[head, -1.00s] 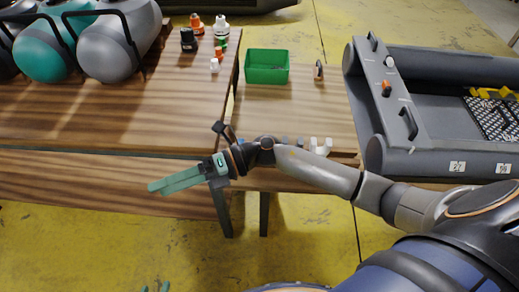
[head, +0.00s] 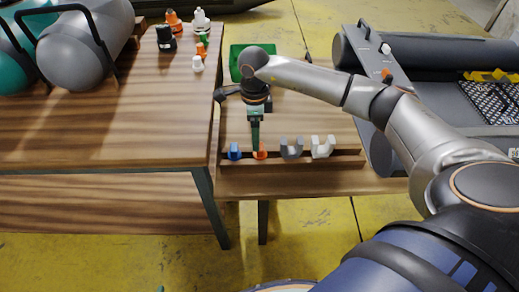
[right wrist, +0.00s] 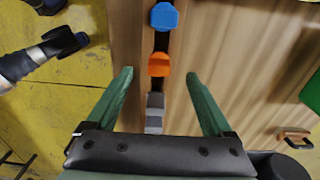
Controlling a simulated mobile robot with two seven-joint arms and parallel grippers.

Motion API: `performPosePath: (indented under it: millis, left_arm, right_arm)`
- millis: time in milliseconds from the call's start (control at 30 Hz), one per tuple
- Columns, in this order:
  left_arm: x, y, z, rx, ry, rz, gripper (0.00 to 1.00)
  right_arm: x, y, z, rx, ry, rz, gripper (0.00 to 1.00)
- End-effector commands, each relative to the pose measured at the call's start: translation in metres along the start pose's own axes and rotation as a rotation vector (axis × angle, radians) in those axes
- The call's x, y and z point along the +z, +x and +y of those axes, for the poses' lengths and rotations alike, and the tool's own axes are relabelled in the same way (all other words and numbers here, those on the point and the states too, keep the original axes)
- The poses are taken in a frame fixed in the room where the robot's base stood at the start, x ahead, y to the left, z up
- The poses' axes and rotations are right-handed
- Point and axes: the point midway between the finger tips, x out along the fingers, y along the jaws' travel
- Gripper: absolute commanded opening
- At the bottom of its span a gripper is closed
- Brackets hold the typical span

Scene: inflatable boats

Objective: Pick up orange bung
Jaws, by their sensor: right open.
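The orange bung (head: 260,153) sits in a slotted wooden rack (head: 340,161) at the front of the lower table, between a blue piece and a grey one. My right gripper (head: 256,148) is above it, pointing down. In the right wrist view the orange bung (right wrist: 159,64) lies between the lines of the two open green fingers (right wrist: 158,75), a little beyond their tips, and nothing is held. Only a tiny teal tip of my left gripper (head: 160,289) shows at the bottom edge of the head view.
A blue piece (head: 235,151), a grey piece (head: 291,147) and a white piece (head: 323,146) share the rack. A green bin (head: 237,62) stands behind my right arm. A grey boat (head: 350,50) is to the right.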

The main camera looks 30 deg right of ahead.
Motion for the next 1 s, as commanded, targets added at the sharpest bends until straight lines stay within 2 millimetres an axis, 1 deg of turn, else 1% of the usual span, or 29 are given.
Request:
performPosePath:
  millis: [33,267,433,533,667,867,1000]
  left_arm:
    - [0.001,0.001,0.000,-0.001,0.000,0.000,0.55]
    - [0.002,0.001,-0.001,-0.001,0.000,-0.001,0.55]
    - [0.002,0.001,-0.001,-0.001,0.000,-0.001,0.55]
    - [0.004,0.003,-0.001,-0.002,-0.001,-0.002,0.55]
    - [0.004,0.003,-0.001,-0.002,0.000,-0.002,0.55]
    - [0.004,0.002,-0.001,-0.002,0.000,-0.001,0.55]
    - [0.003,0.002,-0.001,-0.002,-0.001,0.000,0.55]
  right_arm:
    - [0.000,0.008,0.001,0.002,0.001,0.001,0.85]
    - [-0.003,0.025,0.001,0.002,0.002,0.000,0.85]
    - [-0.014,0.050,0.001,0.003,0.002,0.001,0.85]
    - [-0.013,0.063,0.001,0.003,0.002,-0.002,0.85]
    - [-0.013,0.069,0.001,0.000,0.001,-0.002,0.85]
    - [-0.013,0.069,0.001,0.000,0.000,-0.002,0.85]
    - [-0.012,0.069,0.001,0.000,0.001,-0.003,0.70]
